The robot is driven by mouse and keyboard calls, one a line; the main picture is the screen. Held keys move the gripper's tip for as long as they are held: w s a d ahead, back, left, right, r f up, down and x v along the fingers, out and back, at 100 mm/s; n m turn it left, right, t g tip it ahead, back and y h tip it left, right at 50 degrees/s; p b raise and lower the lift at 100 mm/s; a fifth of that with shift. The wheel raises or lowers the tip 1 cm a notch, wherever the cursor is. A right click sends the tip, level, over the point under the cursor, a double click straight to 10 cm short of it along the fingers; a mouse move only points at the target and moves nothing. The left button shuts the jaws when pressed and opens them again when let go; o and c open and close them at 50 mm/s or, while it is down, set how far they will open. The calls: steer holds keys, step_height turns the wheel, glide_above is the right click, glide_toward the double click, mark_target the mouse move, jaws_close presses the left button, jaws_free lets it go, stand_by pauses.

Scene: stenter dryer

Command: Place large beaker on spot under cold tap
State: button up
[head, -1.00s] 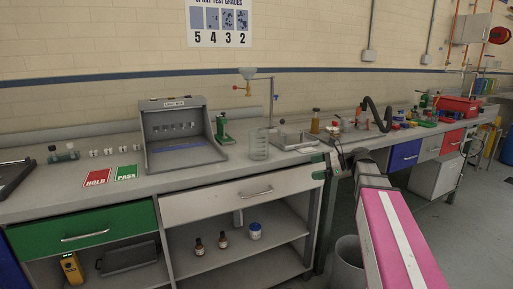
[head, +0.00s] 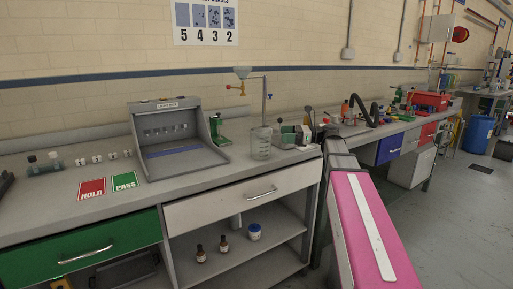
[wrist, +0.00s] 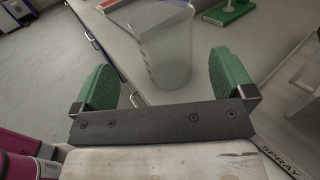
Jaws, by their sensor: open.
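The large beaker (head: 261,144) is clear, upright and seemingly empty on the grey worktop. It also shows in the wrist view (wrist: 166,45), ahead of and between the green finger pads. My gripper (head: 288,134) is open, just right of the beaker in the head view, with nothing held. Its two fingers show in the wrist view (wrist: 163,78). I cannot tell whether a finger touches the beaker. Behind the beaker stands a metal stand (head: 265,100) with a funnel and small coloured fittings. I cannot tell which tap is the cold one, and its spot is not clear.
A grey light box (head: 174,140) stands left of the beaker, with HOLD (head: 91,188) and PASS (head: 124,181) cards beside it. A green stand (head: 217,128) is close behind. A metal sink or tray behind my gripper is partly hidden. Bottles and a red box (head: 431,101) are further right.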

mark_target(263, 134)
steer(key=a, duration=0.9)
steer(key=shift+w+a+f, duration=0.2)
steer(key=shift+w+f, duration=0.1)
steer(key=shift+w, duration=0.05)
steer(key=c, duration=0.8)
steer(key=shift+o, duration=0.2)
steer(key=shift+r, duration=0.15)
